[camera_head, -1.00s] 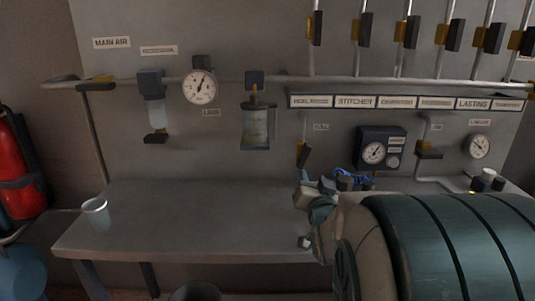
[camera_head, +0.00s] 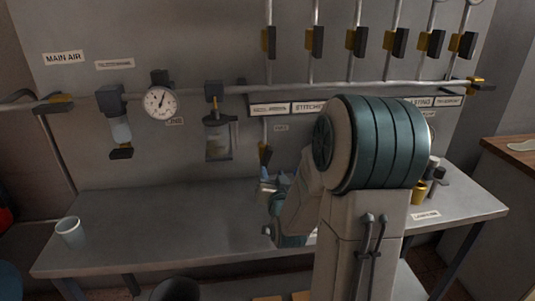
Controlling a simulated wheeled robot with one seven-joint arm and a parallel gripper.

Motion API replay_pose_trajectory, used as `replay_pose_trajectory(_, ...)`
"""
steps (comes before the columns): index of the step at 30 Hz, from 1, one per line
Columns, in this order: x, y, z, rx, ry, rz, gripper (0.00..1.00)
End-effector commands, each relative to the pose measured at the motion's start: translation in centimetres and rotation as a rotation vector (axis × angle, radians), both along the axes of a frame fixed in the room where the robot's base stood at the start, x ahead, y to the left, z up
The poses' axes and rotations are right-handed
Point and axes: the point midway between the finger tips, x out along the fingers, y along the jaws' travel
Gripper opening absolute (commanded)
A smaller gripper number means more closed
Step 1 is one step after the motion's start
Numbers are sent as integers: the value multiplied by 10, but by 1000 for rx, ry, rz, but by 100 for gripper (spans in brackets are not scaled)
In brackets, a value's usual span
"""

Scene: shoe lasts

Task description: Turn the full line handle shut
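A small label (camera_head: 280,127), too small to read surely, is on the wall panel under the pipe. Just left of it is a valve with a dark handle (camera_head: 264,153), hanging about upright along its thin pipe; this looks like the full line handle. My gripper (camera_head: 272,184) is just below this handle, in front of the panel and above the bench. My wrist and arm partly hide it. I cannot tell whether it touches the handle or whether its fingers are apart.
My arm hides the panel's right middle part. A pressure gauge (camera_head: 160,102), a filter bowl (camera_head: 120,130) and a lubricator bowl (camera_head: 218,138) hang left of the handle. Several valves line the top. A cup (camera_head: 70,231) stands on the bench (camera_head: 150,215), whose middle left is clear.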

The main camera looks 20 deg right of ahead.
Motion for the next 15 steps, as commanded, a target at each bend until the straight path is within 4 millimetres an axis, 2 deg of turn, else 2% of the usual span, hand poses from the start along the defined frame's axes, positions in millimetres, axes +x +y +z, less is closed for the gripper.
replay_pose_trajectory(9, 52, -15, 1, 2, 1, 1, 38)
replay_pose_trajectory(15, 75, -21, 0, 1, 2, 1, 38)
